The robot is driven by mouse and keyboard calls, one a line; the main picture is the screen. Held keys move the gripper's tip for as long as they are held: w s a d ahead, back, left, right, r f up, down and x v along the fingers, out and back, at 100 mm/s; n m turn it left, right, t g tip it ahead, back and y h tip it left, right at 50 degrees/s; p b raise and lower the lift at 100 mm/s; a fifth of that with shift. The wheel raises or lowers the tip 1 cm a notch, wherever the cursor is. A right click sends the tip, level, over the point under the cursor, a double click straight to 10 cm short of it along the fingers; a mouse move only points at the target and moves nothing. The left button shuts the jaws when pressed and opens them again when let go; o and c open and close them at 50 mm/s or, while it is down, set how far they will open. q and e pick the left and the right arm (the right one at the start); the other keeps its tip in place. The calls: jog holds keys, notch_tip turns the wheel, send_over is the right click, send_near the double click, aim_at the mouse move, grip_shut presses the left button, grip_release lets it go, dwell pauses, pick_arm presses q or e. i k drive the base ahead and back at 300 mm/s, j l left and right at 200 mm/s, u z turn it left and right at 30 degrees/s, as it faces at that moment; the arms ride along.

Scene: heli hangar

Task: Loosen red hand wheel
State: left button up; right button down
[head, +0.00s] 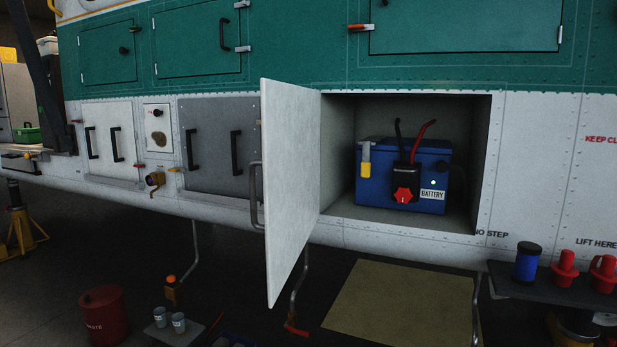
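A red hand wheel (403,195) sits on a black block on the front of a blue battery box (382,204). The box stands inside an open compartment (340,165) in the white lower hull. A black cable and a red cable rise from the black block. A white label reading BATTERY (432,195) and a small lit green light (433,182) are to the right of the wheel. The white compartment door (291,185) stands swung open to the left. Neither of my grippers shows in the head view.
The open door juts out left of the compartment. A shelf (560,290) at lower right holds a blue canister (527,262) and red parts (565,268). A red bin (103,312) and cans (178,322) are at lower left. A tan mat (400,305) lies below the compartment.

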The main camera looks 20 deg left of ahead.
aim_at(404, 195)
jog(key=i+j, duration=0.35)
jog(key=i, duration=0.15)
jog(key=i+j+z, duration=0.1)
jog(key=i+j, duration=0.2)
jog(key=i, duration=0.2)
jog(key=j, duration=0.95)
